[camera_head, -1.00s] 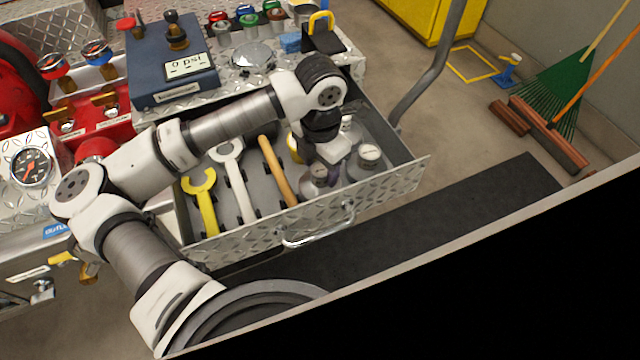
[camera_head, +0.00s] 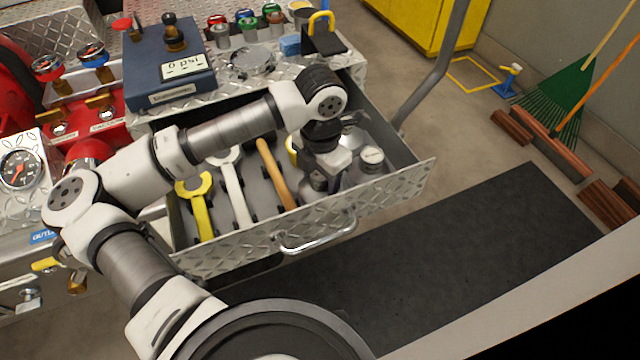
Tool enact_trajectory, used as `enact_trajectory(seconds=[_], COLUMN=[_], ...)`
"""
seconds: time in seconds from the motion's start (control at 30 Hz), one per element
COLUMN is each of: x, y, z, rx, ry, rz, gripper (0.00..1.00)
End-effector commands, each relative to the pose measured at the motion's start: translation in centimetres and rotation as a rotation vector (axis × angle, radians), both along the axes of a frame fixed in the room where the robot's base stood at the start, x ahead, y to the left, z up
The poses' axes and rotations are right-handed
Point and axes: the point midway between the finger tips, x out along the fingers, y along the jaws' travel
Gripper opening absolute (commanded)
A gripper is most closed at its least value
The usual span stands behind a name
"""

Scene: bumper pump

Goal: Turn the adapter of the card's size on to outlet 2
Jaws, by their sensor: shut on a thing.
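My gripper (camera_head: 332,180) points down into the open drawer (camera_head: 215,258), at its right end among the metal adapters. It is shut on a grey metal adapter (camera_head: 316,183), mostly hidden by the fingers and the wrist. Another silvery adapter (camera_head: 371,159) stands just to the right, apart from the gripper. A further one (camera_head: 352,136) is partly hidden behind my wrist. A blue label (camera_head: 42,237), only partly readable, is on the panel at the left, above brass and silver fittings. I cannot tell which fitting is outlet 2. No readable size card shows.
A yellow wrench (camera_head: 199,210), a white wrench (camera_head: 234,190) and a wooden handle (camera_head: 275,173) lie in the drawer's left part. The drawer's front wall and handle (camera_head: 318,238) stand close in front of my gripper. The black floor mat (camera_head: 460,240) is clear.

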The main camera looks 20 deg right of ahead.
Motion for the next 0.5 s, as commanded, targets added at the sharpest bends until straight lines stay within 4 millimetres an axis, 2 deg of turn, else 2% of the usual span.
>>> enact_trajectory(seconds=[0.03, 0.1, 0.5], x=[-0.1, -0.1, 0.0], y=[0.1, 0.1, 0.0], z=[0.2, 1.0, 5.2], rx=[0.006, 0.006, 0.003], ry=[0.004, 0.004, 0.000], rz=[-0.002, -0.002, 0.000], gripper=[0.20, 0.00, 0.00])
